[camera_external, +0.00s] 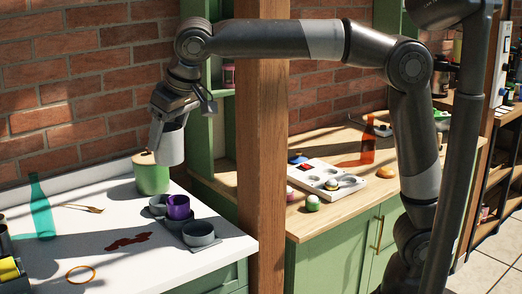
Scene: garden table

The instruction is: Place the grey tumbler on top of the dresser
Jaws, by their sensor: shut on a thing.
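My gripper (175,117) is shut on the grey tumbler (171,147), a plain light-grey cup. It holds the tumbler in the air above the back of the white counter (82,255), with the brick wall behind. The tumbler's lower end appears just above and right of a green canister with a pale lid (152,174); I cannot tell whether they touch. A green cabinet with a wooden top (318,222) stands to the right, past a wooden post. I cannot tell which piece of furniture is the dresser.
Grey cups and a purple cup (178,207) stand on the white counter, near a dark red spill (129,242), a fork and a teal bottle (41,208). A white tray (327,180) and red bottle (368,143) occupy the wooden top.

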